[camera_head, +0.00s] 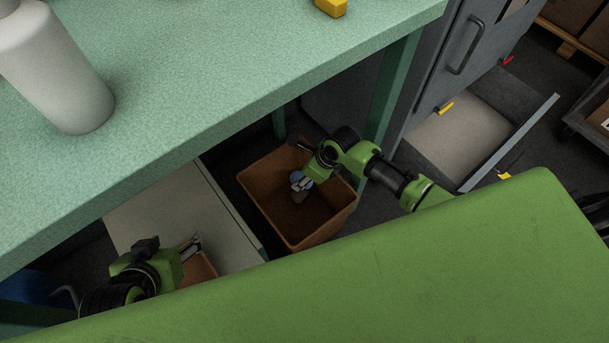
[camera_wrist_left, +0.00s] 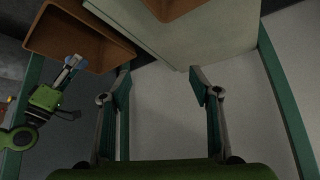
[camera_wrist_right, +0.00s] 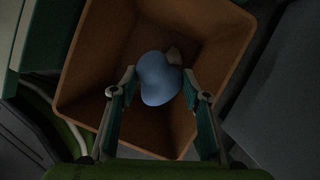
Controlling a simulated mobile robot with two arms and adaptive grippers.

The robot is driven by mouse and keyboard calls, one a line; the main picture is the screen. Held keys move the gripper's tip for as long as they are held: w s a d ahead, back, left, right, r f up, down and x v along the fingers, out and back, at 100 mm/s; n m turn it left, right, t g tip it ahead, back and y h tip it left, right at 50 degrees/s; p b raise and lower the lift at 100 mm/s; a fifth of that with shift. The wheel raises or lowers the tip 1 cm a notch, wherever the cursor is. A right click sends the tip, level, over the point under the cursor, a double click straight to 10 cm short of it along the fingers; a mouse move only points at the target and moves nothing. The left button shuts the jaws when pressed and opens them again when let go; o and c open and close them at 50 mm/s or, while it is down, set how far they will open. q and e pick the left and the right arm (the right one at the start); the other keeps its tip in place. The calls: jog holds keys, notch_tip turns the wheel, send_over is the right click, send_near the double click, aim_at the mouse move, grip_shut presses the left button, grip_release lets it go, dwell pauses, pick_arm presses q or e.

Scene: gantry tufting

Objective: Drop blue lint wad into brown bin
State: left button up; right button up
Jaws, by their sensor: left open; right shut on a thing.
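The blue lint wad (camera_wrist_right: 158,80) is a smooth, rounded lump between the fingers of my right gripper (camera_wrist_right: 160,92) in the right wrist view. That gripper is shut on it over the mouth of the brown bin (camera_head: 262,200). The wad shows as a small blue patch in the head view (camera_head: 296,178). The bin is open-topped, and its walls surround the wad in the right wrist view (camera_wrist_right: 88,68). It also shows at the upper left of the left wrist view (camera_wrist_left: 60,35). My left gripper (camera_head: 193,244) is open and empty, left of the bin.
A green table (camera_head: 220,90) with a white bottle (camera_head: 60,75) overhangs the left side. A grey cabinet with an open drawer (camera_head: 455,140) is at the right.

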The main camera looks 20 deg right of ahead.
jog(key=shift+f+b, duration=0.5)
jog(key=shift+b, duration=0.15)
pick_arm(q)
jog(key=w+d+r+t+h+b, duration=0.1)
jog(key=w+d+r+t, duration=0.15)
jog(key=w+r, duration=0.25)
jog(key=w+d+r+t+h, duration=0.1)
jog(key=w+r+t, duration=0.3)
jog(key=r, duration=0.1)
pick_arm(e)
jog(key=shift+f, duration=0.4)
jog(key=shift+f+b, duration=0.4)
jog(key=shift+b, duration=0.3)
jog(key=shift+f+b, duration=0.35)
jog(key=shift+b, duration=0.25)
pick_arm(q)
notch_tip(320, 180, up, 14)
jog(key=w+d+t+h, duration=0.1)
jog(key=d+t+h, duration=0.1)
jog(key=t, duration=0.5)
jog(key=shift+f+m, duration=0.2)
jog(key=shift+m, duration=0.1)
jog(key=shift+d, duration=0.1)
pick_arm(e)
jog(key=o, duration=1)
